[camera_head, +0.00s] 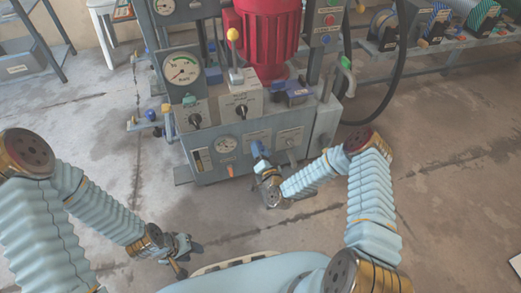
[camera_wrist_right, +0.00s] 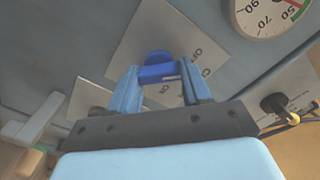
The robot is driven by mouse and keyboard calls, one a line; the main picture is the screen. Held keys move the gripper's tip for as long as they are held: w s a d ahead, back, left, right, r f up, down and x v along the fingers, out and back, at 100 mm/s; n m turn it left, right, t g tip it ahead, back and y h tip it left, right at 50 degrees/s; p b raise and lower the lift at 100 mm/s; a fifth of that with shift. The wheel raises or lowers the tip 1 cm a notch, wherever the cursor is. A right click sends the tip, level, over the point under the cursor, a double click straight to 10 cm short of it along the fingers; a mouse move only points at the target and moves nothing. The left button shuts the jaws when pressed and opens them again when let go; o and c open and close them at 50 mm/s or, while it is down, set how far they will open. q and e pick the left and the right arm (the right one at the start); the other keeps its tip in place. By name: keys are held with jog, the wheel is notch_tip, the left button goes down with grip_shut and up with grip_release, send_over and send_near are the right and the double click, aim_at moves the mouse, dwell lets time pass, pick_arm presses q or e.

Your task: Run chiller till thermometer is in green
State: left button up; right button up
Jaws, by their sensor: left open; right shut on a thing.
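The thermometer is probably the round white dial (camera_head: 227,144) on the front of the grey machine (camera_head: 210,172). In the right wrist view a dial (camera_wrist_right: 264,14) shows part of its face, with a green arc and a red mark at the top edge. Whether the needle is in the green cannot be told. My right gripper (camera_head: 259,150) is at the front panel. Its fingers are shut on a blue switch handle (camera_wrist_right: 158,70) on a white label plate with ON and OFF markings. My left gripper (camera_head: 182,246) is open and empty, low in front of the machine.
A large pressure gauge (camera_head: 182,69) and black rotary knobs (camera_head: 241,109) sit higher on the machine. A red motor (camera_head: 268,35) stands on top. A button box (camera_head: 328,22) is at the upper right. The floor (camera_head: 450,180) to the right is clear.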

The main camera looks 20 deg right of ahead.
jog(key=shift+d, duration=0.1)
dwell(0.3)
jog(key=o, duration=1.1)
jog(key=shift+c, duration=0.2)
jog(key=s+p, duration=0.1)
jog(key=s, duration=1.2)
jog(key=shift+s+d, duration=0.2)
jog(key=shift+s, duration=0.2)
jog(key=s+a+n+g+y+p, duration=0.4)
jog(key=a+n+g+p, duration=0.15)
jog(key=g, duration=0.35)
jog(key=s+r+n+g+p, duration=0.1)
jog(key=s+r+g, duration=0.3)
jog(key=s+g, duration=0.4)
jog(key=s+p, duration=0.1)
jog(key=s, duration=0.2)
jog(key=shift+s+a+h+p, duration=0.2)
jog(key=shift+a+h+p, duration=0.1)
jog(key=shift+a+p, duration=0.1)
